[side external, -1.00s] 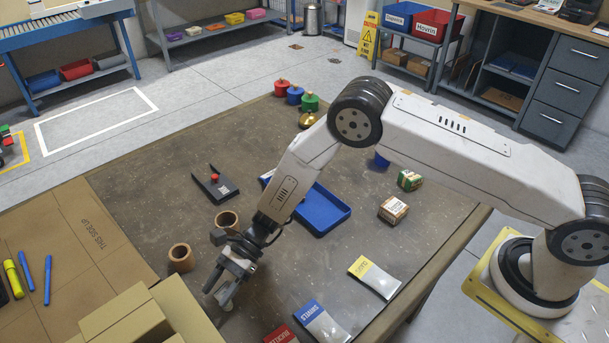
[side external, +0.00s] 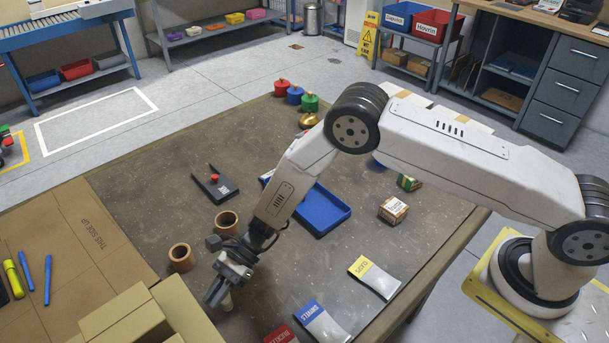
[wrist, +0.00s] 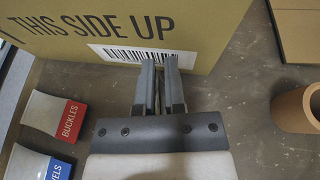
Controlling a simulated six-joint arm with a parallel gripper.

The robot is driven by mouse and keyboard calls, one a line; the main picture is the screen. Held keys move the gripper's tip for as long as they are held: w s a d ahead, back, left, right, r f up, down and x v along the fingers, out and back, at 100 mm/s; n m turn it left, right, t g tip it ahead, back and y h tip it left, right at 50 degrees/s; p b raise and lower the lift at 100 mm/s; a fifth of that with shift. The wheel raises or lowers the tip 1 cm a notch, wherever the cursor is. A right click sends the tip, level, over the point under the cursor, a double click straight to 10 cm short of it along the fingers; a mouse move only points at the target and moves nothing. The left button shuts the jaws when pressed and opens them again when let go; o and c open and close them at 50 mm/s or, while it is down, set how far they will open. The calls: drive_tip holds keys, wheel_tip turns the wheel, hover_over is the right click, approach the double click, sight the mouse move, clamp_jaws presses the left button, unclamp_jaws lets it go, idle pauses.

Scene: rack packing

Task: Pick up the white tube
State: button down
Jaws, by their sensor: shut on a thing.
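My gripper (side external: 220,294) points down at the near edge of the table, beside the cardboard boxes. Most of the tube is hidden by the fingers.
Labelled packets (side external: 322,322) lie to the right. A blue tray (side external: 320,212) and a black holder (side external: 214,184) are farther back.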

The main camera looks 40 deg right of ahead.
drive_tip(key=shift+r, duration=0.2)
drive_tip(key=shift+r, duration=0.9)
drive_tip(key=s+d+r, duration=0.8)
drive_tip(key=s+r, duration=0.2)
drive_tip(key=s, duration=0.1)
drive_tip(key=shift+s+r, duration=0.35)
drive_tip(key=shift+r, duration=0.05)
